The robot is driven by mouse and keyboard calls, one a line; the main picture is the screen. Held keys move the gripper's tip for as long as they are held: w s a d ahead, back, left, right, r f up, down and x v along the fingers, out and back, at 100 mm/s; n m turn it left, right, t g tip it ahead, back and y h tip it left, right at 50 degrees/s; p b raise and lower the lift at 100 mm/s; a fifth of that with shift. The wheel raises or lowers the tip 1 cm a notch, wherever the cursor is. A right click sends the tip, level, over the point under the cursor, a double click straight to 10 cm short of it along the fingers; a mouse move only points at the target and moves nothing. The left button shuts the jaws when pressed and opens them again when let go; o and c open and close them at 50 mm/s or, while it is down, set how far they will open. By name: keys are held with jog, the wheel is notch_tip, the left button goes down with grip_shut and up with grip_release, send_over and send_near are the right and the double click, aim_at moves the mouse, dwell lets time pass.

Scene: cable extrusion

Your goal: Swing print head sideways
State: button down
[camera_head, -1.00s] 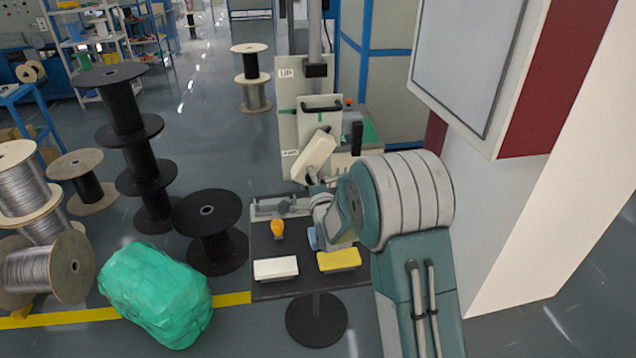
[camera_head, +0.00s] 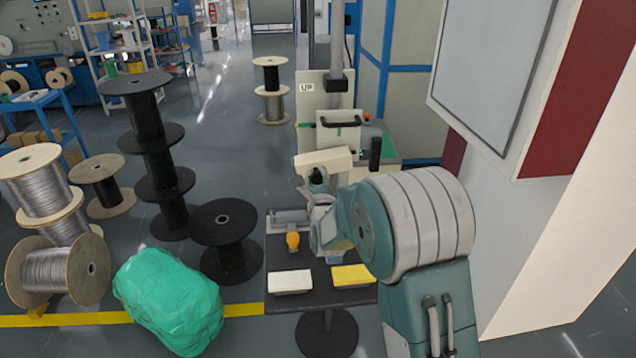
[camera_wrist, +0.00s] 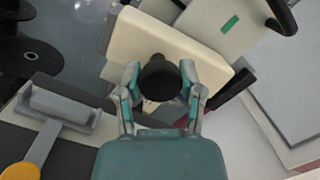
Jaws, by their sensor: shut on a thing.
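The print head looks to be the cream box (camera_head: 322,160) on the front of the upright machine. In the wrist view the cream box (camera_wrist: 145,38) fills the upper middle, tilted down to the right. A round black knob (camera_wrist: 160,82) sticks out of its face. My gripper (camera_wrist: 159,68) has one teal-lined finger on each side of the knob and is shut on it. In the head view my gripper (camera_head: 317,186) is at the knob, small and partly hidden by my arm.
A black stand table (camera_head: 320,297) below holds a white block (camera_head: 290,282), a yellow block (camera_head: 352,275) and an orange-topped item (camera_head: 292,241). Black spools (camera_head: 228,240) and a green wrapped bundle (camera_head: 168,300) stand left. A cabinet with a grey panel (camera_head: 500,60) is at right.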

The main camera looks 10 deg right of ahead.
jog(key=shift+r+m, duration=0.35)
jog(key=shift+m, duration=0.35)
jog(key=shift+c, duration=1.1)
grip_release()
jog(key=s+f, duration=0.1)
jog(key=s, duration=1)
jog(key=shift+s+f, duration=0.3)
jog(key=shift+s, duration=0.1)
jog(key=shift+a, duration=0.1)
